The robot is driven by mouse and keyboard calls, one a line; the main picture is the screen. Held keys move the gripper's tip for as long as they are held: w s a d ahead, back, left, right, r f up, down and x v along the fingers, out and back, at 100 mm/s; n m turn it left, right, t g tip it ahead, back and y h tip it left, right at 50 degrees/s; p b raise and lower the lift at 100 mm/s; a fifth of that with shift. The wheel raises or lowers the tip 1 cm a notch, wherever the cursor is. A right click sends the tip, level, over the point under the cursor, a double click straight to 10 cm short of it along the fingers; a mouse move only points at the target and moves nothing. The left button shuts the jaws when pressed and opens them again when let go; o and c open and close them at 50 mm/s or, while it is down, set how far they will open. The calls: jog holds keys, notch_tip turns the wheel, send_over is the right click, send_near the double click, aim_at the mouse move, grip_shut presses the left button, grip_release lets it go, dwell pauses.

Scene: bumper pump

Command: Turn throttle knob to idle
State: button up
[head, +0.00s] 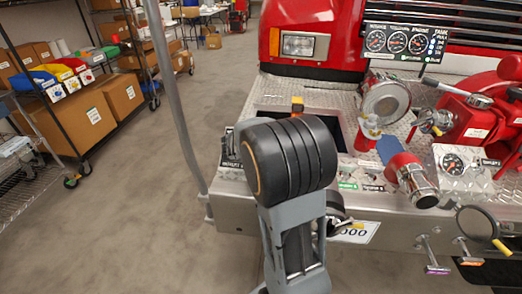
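No throttle knob can be picked out for certain. At the left end of the red truck's metal bumper (230,190), a small control panel (229,163) with a dark part and a label sits beside my arm, partly hidden by it. A second small panel (447,159) with a round gauge and a dark label stands on the right of the bumper. My arm's thick black joint and grey link fill the middle of the picture and cover part of the bumper. My gripper's fingers do not show.
A silver-capped fitting (386,98), a red-and-chrome outlet (409,178) and a red pump body (480,120) crowd the bumper's right side. A grey pole (173,95) stands at its left corner. Shelves with boxes (93,114) line the left; the floor (120,220) between is clear.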

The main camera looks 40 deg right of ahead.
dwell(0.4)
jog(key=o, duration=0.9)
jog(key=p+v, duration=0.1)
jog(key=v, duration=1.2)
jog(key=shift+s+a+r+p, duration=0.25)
jog(key=shift+p, duration=0.1)
